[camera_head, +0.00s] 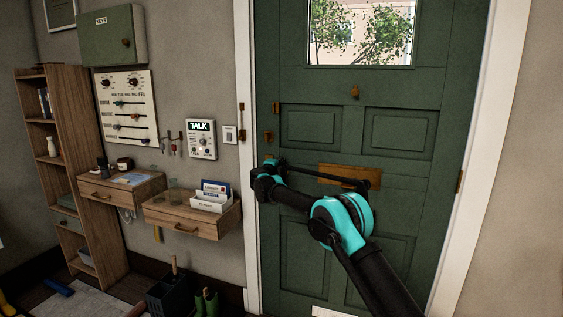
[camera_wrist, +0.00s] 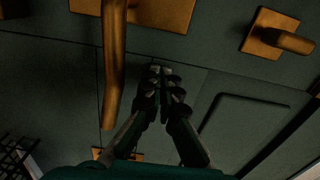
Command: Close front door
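The green front door (camera_head: 399,92) stands in its white frame (camera_head: 249,55) in the head view. It looks flush or nearly flush; I cannot tell whether it is latched. My gripper (camera_head: 265,165) is at the door's left edge, below the brass latch parts, and its fingers are hard to make out there. In the wrist view my gripper (camera_wrist: 162,72) has its fingertips together, with nothing seen between them. A long brass handle (camera_wrist: 114,75) hangs just left of the fingers, apart from the tips. A brass knob (camera_wrist: 285,38) is at upper right.
Left of the door are two wall drawers (camera_head: 185,222), a letter holder (camera_head: 212,196), a TALK panel (camera_head: 201,140) and a wooden shelf (camera_head: 58,130). A dark bin (camera_head: 170,296) and green boots (camera_head: 206,302) stand on the floor near the door frame.

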